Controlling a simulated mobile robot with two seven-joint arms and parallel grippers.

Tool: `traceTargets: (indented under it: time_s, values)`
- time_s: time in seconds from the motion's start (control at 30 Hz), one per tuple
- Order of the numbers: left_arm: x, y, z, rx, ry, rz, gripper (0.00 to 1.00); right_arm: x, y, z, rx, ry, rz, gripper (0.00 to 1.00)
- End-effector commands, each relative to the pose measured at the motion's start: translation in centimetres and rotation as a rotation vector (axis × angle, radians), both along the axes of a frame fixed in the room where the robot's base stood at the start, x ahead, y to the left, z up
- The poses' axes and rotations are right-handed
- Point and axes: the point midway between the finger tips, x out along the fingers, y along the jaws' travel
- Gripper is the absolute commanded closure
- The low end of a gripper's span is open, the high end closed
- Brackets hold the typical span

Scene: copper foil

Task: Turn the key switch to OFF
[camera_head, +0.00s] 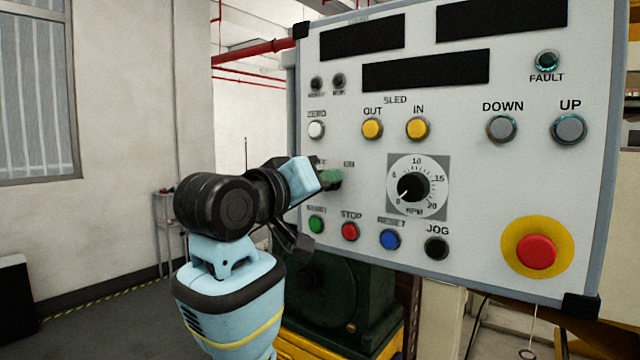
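The key switch (332,178) is on the left side of the grey control panel (465,110), under an ON label and a partly covered label to its left. The switch's turned position cannot be read. My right gripper is not in view.
Close around the switch are a white ZERO button (316,130), a green button (316,224), a red STOP button (350,231) and the RPM dial (413,187). A large red button (536,251) on a yellow ring is at lower right. Dark green machinery (345,295) stands below the panel.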

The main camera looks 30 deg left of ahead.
Motion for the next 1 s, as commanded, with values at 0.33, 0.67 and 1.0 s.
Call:
traceTargets:
  time_s: [0.33, 0.67, 1.0]
  values:
    - [-2.9, 0.2, 0.0, 0.002, -0.002, 0.002, 0.74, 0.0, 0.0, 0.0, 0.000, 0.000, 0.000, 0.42]
    - [-7.2, 0.5, 0.1, 0.001, -0.002, 0.000, 0.74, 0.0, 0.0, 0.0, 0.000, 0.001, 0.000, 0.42]
    - [-7.8, 0.6, 0.0, 0.000, 0.000, 0.000, 0.74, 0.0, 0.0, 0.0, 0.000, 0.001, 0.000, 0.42]
